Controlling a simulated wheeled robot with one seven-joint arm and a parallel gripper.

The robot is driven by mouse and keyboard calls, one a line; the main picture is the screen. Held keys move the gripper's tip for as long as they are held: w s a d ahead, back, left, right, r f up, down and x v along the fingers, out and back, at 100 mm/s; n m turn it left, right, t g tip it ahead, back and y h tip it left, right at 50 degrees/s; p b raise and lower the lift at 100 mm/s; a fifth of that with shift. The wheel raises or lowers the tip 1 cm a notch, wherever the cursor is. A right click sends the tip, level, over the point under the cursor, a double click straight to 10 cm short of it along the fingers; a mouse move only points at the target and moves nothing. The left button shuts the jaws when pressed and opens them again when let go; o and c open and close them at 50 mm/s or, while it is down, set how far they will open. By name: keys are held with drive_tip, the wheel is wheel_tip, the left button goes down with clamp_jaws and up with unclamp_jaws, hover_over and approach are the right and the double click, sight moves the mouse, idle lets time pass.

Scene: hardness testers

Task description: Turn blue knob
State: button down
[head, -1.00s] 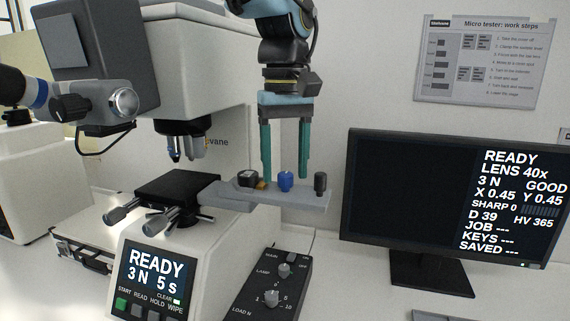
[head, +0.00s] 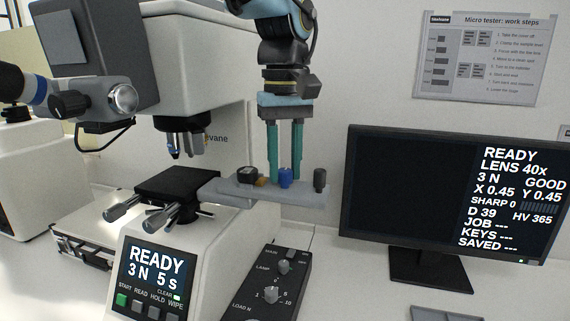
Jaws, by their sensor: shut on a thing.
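The blue knob (head: 285,178) stands on a grey shelf (head: 232,192) that juts out to the right of the hardness tester's black stage. My gripper (head: 285,177) points straight down over the shelf, with its green fingers close together. The fingertips are at the blue knob, and the gripper is shut on it. The fingers partly hide the sides of the knob's top.
A black knob (head: 320,180) stands close to the right, and a black square part (head: 246,177) with a brass piece lies to the left. The black stage (head: 178,187) and its handles are further left. A monitor (head: 455,195) stands at the right.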

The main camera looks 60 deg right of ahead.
drive_tip(key=shift+n, duration=0.4)
drive_tip(key=n+p, duration=0.1)
drive_tip(key=n, duration=0.4)
drive_tip(key=n+p, duration=0.1)
drive_tip(key=n, duration=0.5)
drive_tip(key=n+p, duration=0.1)
drive_tip(key=n, duration=0.4)
drive_tip(key=shift+p, duration=0.3)
drive_tip(key=n+p, duration=0.1)
drive_tip(key=n, duration=0.5)
drive_tip(key=shift+p, duration=0.3)
drive_tip(key=c, duration=0.6)
unclamp_jaws()
